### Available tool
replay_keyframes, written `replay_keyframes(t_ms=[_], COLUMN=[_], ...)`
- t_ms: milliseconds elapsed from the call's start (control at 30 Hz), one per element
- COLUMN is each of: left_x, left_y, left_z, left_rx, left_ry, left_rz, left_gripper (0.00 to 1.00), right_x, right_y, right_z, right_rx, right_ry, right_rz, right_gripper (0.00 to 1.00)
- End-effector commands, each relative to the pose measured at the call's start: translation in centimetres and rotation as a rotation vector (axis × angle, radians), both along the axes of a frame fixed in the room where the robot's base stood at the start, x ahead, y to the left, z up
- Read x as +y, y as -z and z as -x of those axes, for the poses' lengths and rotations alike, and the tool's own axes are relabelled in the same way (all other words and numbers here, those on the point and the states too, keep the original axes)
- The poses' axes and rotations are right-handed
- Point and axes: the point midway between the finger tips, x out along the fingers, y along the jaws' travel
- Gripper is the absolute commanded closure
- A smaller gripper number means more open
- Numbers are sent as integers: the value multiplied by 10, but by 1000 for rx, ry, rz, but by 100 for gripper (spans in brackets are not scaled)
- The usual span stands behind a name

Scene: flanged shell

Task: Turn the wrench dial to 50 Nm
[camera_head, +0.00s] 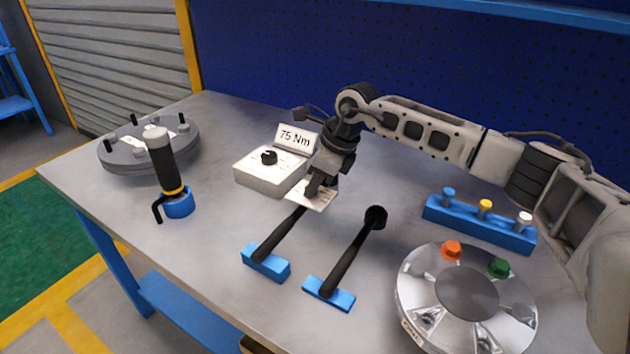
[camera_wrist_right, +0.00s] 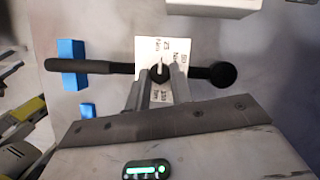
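The torque wrench (camera_head: 281,234) lies on the table with its handle end on a blue rest; it also shows crosswise in the wrist view (camera_wrist_right: 105,67). A white card with printed values (camera_head: 312,201) surrounds its dark dial (camera_wrist_right: 158,76); the card also shows in the wrist view (camera_wrist_right: 150,45). A white pointer mark on the dial points up in that view; the values are too small to read surely. My right gripper (camera_head: 314,190) is down at the dial, its fingertips (camera_wrist_right: 160,78) close against both sides of it. My left gripper is out of view.
A grey box with a knob (camera_head: 262,180) and a "75 Nm" sign (camera_head: 295,138) stands just behind. A second dark tool (camera_head: 352,256) lies to the right. A blue rack (camera_head: 480,230), a flanged shell (camera_head: 415,292), a black-handled tool (camera_head: 163,165) and a grey flange (camera_head: 117,160) stand around.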

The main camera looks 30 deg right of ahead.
Motion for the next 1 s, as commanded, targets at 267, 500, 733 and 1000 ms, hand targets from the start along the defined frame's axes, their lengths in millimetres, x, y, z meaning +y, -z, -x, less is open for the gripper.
replay_keyframes(t_ms=[267,500,733,1000], left_x=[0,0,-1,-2], left_y=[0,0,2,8], left_z=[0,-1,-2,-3], left_rx=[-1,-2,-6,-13], left_ry=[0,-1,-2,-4], left_rz=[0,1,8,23], left_gripper=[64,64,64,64], right_x=[0,1,3,6], right_y=[-1,-1,0,1], right_z=[0,1,2,2], right_rx=[-1,-3,-4,-8], right_ry=[36,168,371,626], right_rz=[-1,-1,0,-4], right_gripper=[100,100,100,100])
